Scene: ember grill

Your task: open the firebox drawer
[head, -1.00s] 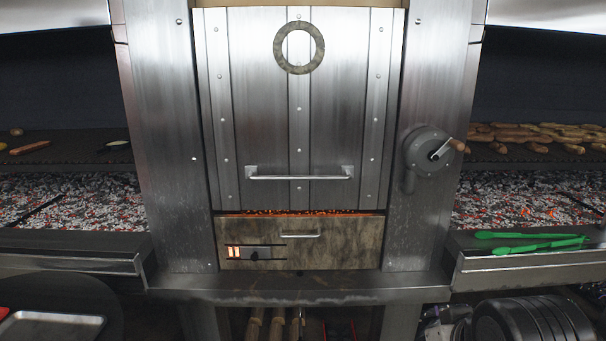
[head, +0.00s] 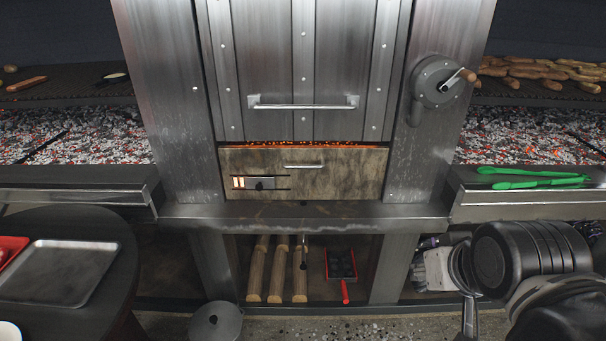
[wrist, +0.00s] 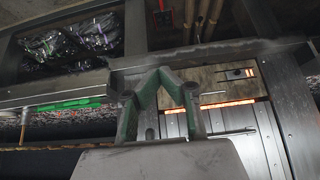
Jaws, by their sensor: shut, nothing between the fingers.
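The firebox drawer (head: 350,180) is the stained metal panel under the tall steel door in the head view. It looks flush with the frame, with embers glowing along its top edge. Its small bar handle (head: 304,166) is at the upper middle, and a slider vent (head: 258,183) sits at the left. In the wrist view the picture is upside down, and the drawer front (wrist: 222,82) shows to the right of my gripper. My gripper (wrist: 159,76) has green fingers that meet at the tips, shut and empty, apart from the drawer.
The door's long handle (head: 303,104) is above the drawer, and a crank (head: 442,82) is at right. A steel ledge (head: 330,215) runs below. Green tongs (head: 530,181) lie on the right shelf. Logs (head: 278,272) and a red-handled pan (head: 341,268) sit underneath.

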